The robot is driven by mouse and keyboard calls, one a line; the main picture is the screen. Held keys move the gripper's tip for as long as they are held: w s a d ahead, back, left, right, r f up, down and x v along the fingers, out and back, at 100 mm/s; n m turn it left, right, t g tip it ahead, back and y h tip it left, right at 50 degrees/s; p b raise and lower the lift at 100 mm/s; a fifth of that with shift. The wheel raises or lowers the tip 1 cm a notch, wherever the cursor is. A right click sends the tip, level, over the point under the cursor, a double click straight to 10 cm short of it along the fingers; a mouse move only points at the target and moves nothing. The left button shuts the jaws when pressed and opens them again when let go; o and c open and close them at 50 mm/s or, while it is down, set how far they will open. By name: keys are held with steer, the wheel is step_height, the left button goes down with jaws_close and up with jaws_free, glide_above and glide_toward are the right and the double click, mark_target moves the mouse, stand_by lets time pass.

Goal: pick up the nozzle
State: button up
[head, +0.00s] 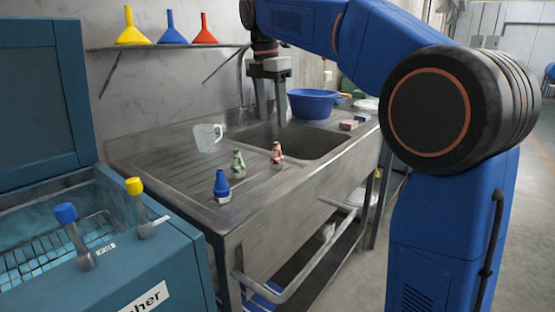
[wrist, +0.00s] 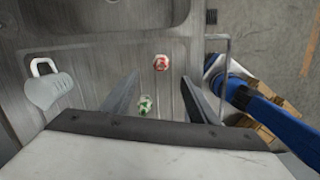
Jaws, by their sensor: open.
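Three small nozzle-like pieces stand on the drainboard in the head view. The nearest is a blue cone-shaped one (head: 222,187) on a pale base. Behind it are a green-and-white one (head: 238,165) and a red-and-white one (head: 277,155). I cannot tell by looks alone which one the task means. My gripper (head: 271,115) is open and empty, pointing down above the sink unit, apart from all three. In the wrist view my gripper (wrist: 158,82) has the green piece (wrist: 145,106) and the red piece (wrist: 161,63) in sight between its fingers, below. The blue one does not show there.
A clear mug (head: 207,137) stands on the drainboard; the sink basin (head: 300,139) lies right of it. A blue bowl (head: 314,104) stands at the back. Funnels (head: 171,27) sit on a wall shelf. A teal machine (head: 150,270) stands front left.

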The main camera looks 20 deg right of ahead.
mark_target(276, 157)
steer(key=f, duration=0.7)
steer(key=d+f, duration=0.1)
steer(key=f, duration=0.3)
steer(key=shift+w+d+f, duration=0.1)
steer(key=shift+w+f, duration=0.05)
steer(key=shift+f, duration=0.15)
steer(key=c, duration=1.1)
steer(key=shift+c, duration=0.2)
steer(key=shift+r, duration=0.15)
step_height(276, 157, up, 10)
steer(key=shift+f, duration=0.1)
